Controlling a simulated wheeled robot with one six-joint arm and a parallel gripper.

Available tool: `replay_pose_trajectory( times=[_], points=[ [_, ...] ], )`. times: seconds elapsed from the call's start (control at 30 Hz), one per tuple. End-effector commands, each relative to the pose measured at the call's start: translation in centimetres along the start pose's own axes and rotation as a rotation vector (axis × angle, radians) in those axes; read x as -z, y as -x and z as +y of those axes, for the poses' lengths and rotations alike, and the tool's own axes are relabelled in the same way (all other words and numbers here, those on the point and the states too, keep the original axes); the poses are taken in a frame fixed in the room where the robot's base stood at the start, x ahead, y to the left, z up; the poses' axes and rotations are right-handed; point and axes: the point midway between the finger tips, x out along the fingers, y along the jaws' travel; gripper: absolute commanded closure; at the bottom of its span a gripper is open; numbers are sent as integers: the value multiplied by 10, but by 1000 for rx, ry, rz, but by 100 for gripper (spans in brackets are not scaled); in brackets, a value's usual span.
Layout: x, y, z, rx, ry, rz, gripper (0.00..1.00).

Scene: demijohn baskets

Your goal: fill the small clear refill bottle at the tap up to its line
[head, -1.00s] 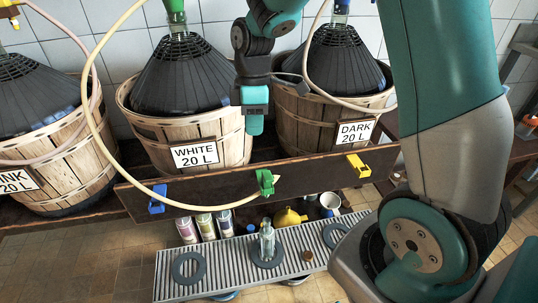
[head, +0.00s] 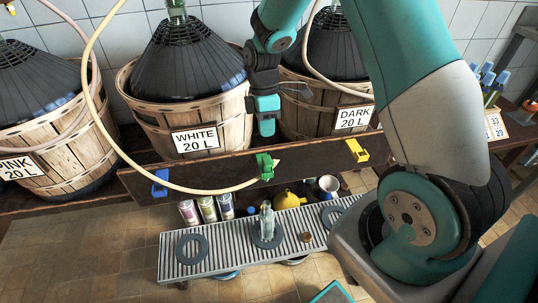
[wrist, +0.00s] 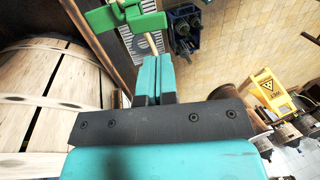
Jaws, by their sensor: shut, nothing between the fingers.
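The small clear refill bottle (head: 267,222) stands upright on a grey ring on the slatted tray, below the green tap (head: 265,166). I cannot tell its line or any liquid in it at this size. The green tap is on the dark board, and a pale hose runs to it. My gripper (head: 266,128) is shut and empty, just above the green tap and in front of the WHITE and DARK baskets. In the wrist view the green tap (wrist: 138,24) lies just beyond my closed teal fingertips (wrist: 153,62), apart from them.
The WHITE basket (head: 152,115) and DARK basket (head: 300,125) stand close behind my gripper. A blue tap (head: 160,183) and yellow tap (head: 357,150) flank the green one. The slatted tray (head: 222,262) also bears a brown cap and empty rings. Cans and a yellow funnel (head: 287,200) stand behind it.

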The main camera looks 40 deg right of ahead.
Motion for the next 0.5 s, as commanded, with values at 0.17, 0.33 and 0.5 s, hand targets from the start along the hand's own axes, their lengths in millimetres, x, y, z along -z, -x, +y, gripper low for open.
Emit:
replay_pose_trajectory(
  times=[0.17, 0.33, 0.5],
  points=[
    [0, -40, -1, 4, 0, -2, 100],
    [0, -67, -1, 3, 0, -2, 100],
    [0, -81, 0, 0, 0, 0, 100]
  ],
)
